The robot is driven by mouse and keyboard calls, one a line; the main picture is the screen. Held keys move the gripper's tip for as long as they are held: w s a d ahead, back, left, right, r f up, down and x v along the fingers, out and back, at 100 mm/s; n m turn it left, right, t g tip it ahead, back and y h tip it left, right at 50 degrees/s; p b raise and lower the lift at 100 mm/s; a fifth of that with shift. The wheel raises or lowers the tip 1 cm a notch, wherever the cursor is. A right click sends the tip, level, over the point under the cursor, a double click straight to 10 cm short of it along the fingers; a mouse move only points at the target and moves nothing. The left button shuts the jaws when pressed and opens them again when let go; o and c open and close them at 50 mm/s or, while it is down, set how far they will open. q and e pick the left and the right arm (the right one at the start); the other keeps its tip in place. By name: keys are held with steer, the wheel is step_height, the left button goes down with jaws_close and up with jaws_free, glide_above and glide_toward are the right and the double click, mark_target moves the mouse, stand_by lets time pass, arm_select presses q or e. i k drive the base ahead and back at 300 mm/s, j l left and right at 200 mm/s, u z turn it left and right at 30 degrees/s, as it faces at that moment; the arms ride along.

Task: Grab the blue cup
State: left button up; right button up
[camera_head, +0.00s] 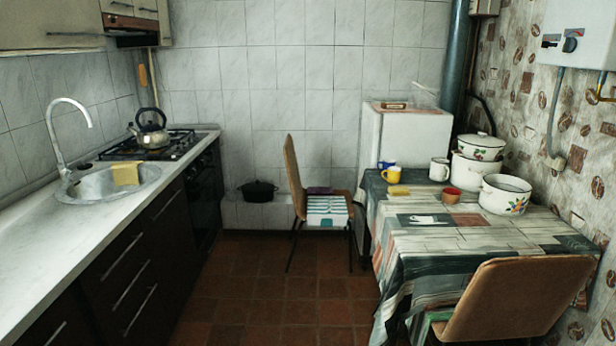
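The blue cup (384,165) is small in view and stands near the far left edge of the table (490,237), which has a patterned cloth. A yellow mug (392,175) stands just in front of it and hides part of it. Neither of my grippers shows in the head view.
A white mug (439,169), a reddish-brown cup (451,195) and white enamel pots (505,194) stand right of the blue cup. One chair (307,196) stands left of the table, another (515,298) in front. The tiled floor (262,290) between counter and table is clear.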

mark_target(387, 164)
steer(key=i+u, duration=0.15)
steer(key=i, duration=1.75)
steer(key=i+z, duration=0.15)
steer(key=i, duration=0.5)
steer(key=i+j+z, duration=0.1)
steer(key=i, duration=0.5)
steer(key=i+j+z, duration=0.15)
steer(key=i+j, duration=0.15)
steer(key=i, duration=0.3)
